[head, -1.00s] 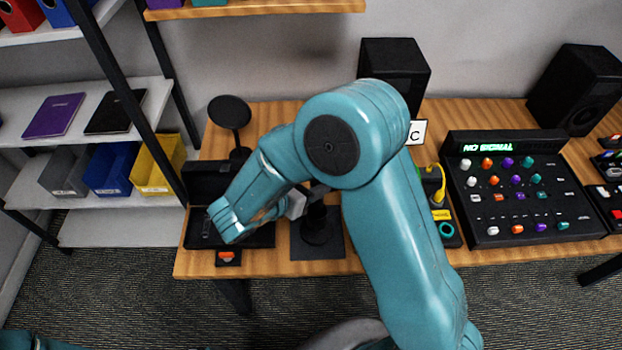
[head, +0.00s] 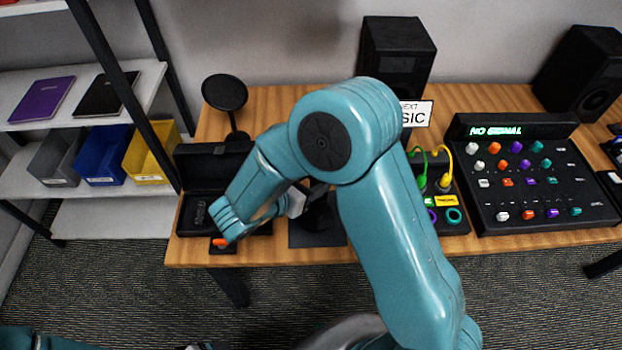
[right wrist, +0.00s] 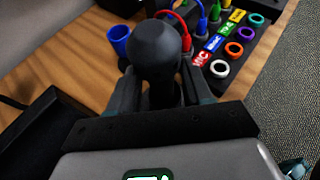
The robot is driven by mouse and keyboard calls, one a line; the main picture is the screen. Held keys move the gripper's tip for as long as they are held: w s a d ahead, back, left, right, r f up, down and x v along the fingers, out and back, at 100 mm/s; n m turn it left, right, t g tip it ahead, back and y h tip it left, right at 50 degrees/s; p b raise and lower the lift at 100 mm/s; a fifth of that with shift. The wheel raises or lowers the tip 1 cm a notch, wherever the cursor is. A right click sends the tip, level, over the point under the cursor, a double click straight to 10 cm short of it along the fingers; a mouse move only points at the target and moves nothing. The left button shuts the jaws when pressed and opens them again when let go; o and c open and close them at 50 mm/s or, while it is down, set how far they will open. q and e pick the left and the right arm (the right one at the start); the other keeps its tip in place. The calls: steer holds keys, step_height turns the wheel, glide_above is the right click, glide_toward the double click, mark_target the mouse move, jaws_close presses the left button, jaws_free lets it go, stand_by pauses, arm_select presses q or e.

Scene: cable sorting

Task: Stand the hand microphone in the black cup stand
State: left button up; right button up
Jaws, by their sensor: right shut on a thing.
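My right gripper (right wrist: 162,92) is shut on the hand microphone (right wrist: 155,52), whose dark rounded head rises between the two fingers in the right wrist view. In the head view, this gripper (head: 312,197) is largely hidden by my own arm, over the black cup stand (head: 300,238). The stand's square base lies on the desk near its front edge. A dark round shape sits above the base; I cannot tell whether the microphone's lower end is inside the cup or above it. Of my left arm, only a part shows at the bottom left; its jaws cannot be made out.
An open black case (head: 190,160) and a small pad with an orange button (head: 221,243) are left of the stand. A cable holder (head: 452,222) and a mixer panel (head: 535,180) are to the right. A round black disc on a stalk (head: 225,92) stands behind.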

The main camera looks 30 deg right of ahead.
steer(key=o, duration=1.3)
steer(key=b+v, duration=0.1)
steer(key=v, duration=1.5)
steer(key=shift+w+a+r, duration=0.1)
steer(key=shift+a, duration=0.1)
